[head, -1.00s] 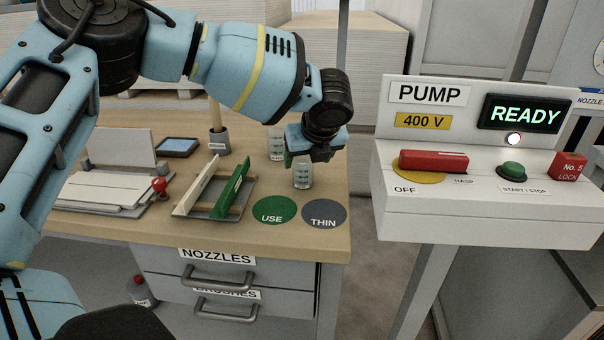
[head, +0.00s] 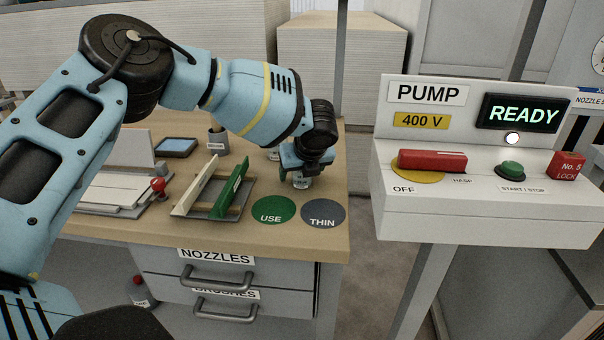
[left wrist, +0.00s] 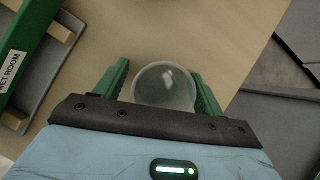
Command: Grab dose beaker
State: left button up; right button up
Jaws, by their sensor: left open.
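A small clear beaker (head: 301,183) stands on the wooden bench behind the green USE and grey THIN discs. Only its lower part shows in the head view, below my left gripper (head: 299,172). In the left wrist view the beaker (left wrist: 164,88) appears from above as a round translucent rim. It sits between the two green fingers of my left gripper (left wrist: 161,84), which are open on either side of it. A narrow gap shows at the left finger; whether the right finger touches cannot be told. My right gripper is out of view.
A second beaker (head: 273,155) stands just behind, mostly hidden by my gripper. A rack with a green board (head: 231,190) stands to the left. The pump box (head: 483,215) is to the right, beyond a gap.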

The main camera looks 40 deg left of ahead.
pick_arm(q)
jog(key=c, duration=1.1)
jog(key=shift+r, duration=0.2)
notch_tip(320, 180, up, 28)
jog(key=p, duration=0.3)
jog(key=shift+f, duration=0.15)
